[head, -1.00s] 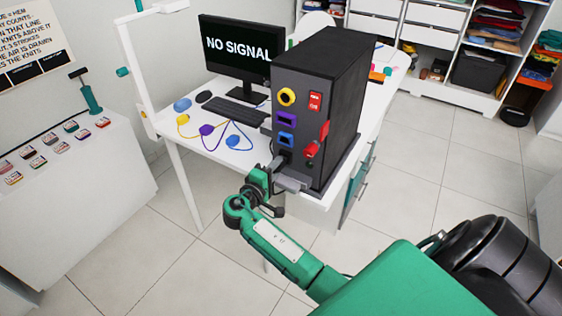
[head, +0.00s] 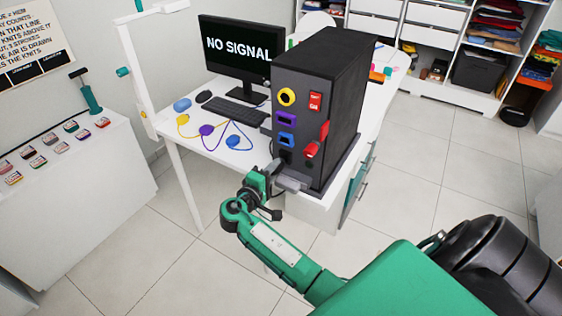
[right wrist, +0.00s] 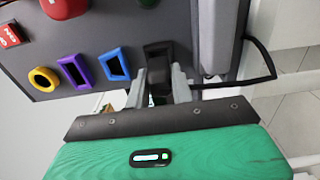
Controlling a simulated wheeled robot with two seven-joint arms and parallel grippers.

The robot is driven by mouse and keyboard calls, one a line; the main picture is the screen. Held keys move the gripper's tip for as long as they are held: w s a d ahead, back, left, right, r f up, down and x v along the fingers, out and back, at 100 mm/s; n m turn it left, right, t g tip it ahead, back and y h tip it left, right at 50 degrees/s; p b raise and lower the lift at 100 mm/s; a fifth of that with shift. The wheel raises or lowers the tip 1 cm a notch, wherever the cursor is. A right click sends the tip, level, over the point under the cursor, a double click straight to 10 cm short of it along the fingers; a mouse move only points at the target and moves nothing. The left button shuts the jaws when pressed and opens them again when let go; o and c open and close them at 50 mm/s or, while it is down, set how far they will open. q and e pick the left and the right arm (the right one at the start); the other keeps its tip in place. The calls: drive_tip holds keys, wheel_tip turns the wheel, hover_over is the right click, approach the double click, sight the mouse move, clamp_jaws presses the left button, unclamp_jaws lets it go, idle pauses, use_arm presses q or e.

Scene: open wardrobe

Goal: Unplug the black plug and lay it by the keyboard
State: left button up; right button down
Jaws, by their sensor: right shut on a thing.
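The black tower (head: 335,95) stands on the front of the white desk, its socket panel facing left. The black socket (right wrist: 157,50) lies in line with the yellow, purple and blue sockets. My right gripper (head: 278,172) is at the lower part of this panel. In the right wrist view its grey fingers (right wrist: 160,88) are shut on the dark black plug (right wrist: 158,92), just in front of the black socket. I cannot tell whether the plug tip is fully clear. The keyboard (head: 236,111) lies left of the tower, before the monitor. My left gripper is not in view.
Loose yellow (head: 183,119), purple (head: 207,130) and blue (head: 232,141) plugs with cords lie in front of the keyboard. A red handle (head: 318,140) juts from the panel. A black cable (right wrist: 262,60) loops beside the gripper.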

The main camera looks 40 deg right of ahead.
drive_tip(key=shift+a, duration=0.15)
drive_tip(key=shift+v, duration=1.85)
drive_tip(key=shift+s, duration=0.1)
